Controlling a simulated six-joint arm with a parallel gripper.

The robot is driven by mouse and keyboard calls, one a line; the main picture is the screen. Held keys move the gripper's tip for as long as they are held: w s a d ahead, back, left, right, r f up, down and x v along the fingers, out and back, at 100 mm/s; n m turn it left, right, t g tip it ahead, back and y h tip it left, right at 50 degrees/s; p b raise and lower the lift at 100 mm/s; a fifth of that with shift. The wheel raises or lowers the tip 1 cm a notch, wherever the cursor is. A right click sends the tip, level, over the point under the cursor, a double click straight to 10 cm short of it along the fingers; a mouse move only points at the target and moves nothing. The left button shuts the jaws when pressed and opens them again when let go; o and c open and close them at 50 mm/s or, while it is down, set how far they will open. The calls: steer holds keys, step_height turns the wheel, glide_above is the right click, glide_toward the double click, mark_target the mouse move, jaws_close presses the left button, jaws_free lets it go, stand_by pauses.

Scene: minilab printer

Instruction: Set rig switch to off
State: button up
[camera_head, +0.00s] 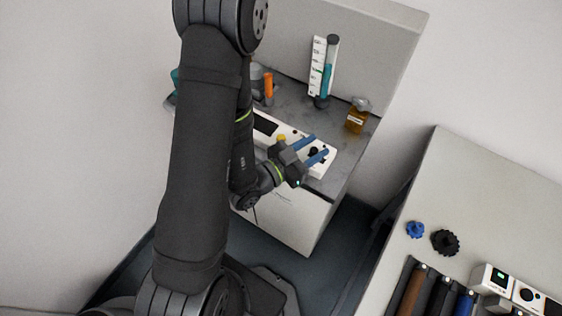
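The rig is a long white panel (325,167) on the grey bench top, with a dark display (265,125) at its left and a yellow button (281,137) near its middle. A small black switch knob (313,152) is on the panel's right part. My gripper (320,145) is over this part, its two blue fingers apart, one on each side of the knob. I see no firm contact between fingers and knob. The switch's setting is too small to read. My arm hides part of the panel's left side.
A brown bottle (356,117) stands at the bench's right edge. Behind the panel stand a teal-filled tube (327,75) with a white scale and an orange item (268,86). A separate table (485,185) at right holds blue and black knobs and several dark cylinders.

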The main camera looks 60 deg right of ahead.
steer(key=v, duration=1.7)
steer(key=shift+a, duration=0.2)
steer(key=shift+w, duration=0.15)
stand_by(0.6)
steer(key=x, duration=0.9)
steer(key=shift+d, duration=0.3)
stand_by(0.4)
stand_by(0.4)
